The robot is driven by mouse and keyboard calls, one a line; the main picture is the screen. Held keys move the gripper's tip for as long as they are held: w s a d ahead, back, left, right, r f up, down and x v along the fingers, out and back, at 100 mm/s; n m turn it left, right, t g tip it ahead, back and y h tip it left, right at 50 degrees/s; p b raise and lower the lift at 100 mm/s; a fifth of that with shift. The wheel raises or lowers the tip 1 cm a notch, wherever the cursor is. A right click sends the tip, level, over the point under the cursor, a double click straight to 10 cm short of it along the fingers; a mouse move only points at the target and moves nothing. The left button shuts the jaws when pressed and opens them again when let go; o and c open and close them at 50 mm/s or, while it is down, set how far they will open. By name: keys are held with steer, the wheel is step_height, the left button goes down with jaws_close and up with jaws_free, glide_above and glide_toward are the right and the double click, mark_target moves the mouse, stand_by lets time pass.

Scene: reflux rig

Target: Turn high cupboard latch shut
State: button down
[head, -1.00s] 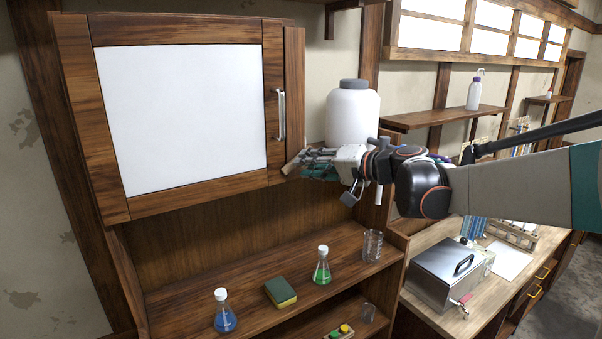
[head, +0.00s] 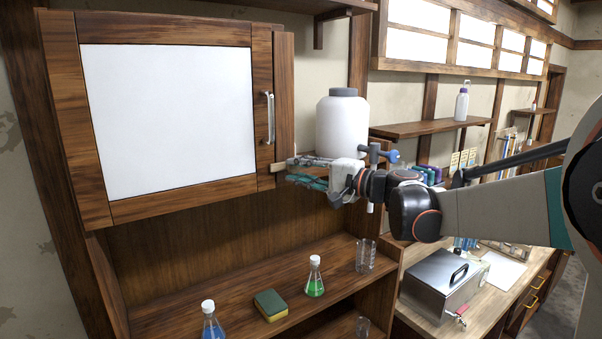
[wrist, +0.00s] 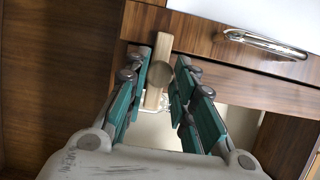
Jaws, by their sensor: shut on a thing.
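The cupboard door (head: 168,110), with a white panel in a dark wooden frame, looks closed in the head view. The latch is a pale wooden bar (head: 277,168) at the door's lower right edge, lying nearly level there. In the wrist view the latch (wrist: 161,50) runs lengthwise between the teal fingers, with a round pivot at its middle. My gripper (wrist: 157,80) is shut on the latch, one finger on each side. In the head view my gripper (head: 294,170) reaches the latch from the right, and its fingers hide part of it.
A metal door handle (head: 270,117) stands above the latch. A white jar (head: 342,124) is close behind my gripper. Below, the open shelf holds a green flask (head: 315,278), a sponge (head: 270,304) and a glass beaker (head: 365,255). A metal box (head: 444,287) stands on the right bench.

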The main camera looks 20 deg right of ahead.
stand_by(0.3)
steer(key=c, duration=1.3)
jaws_free()
steer(key=shift+c, duration=0.2)
steer(key=v, duration=1.2)
steer(key=shift+f, duration=0.1)
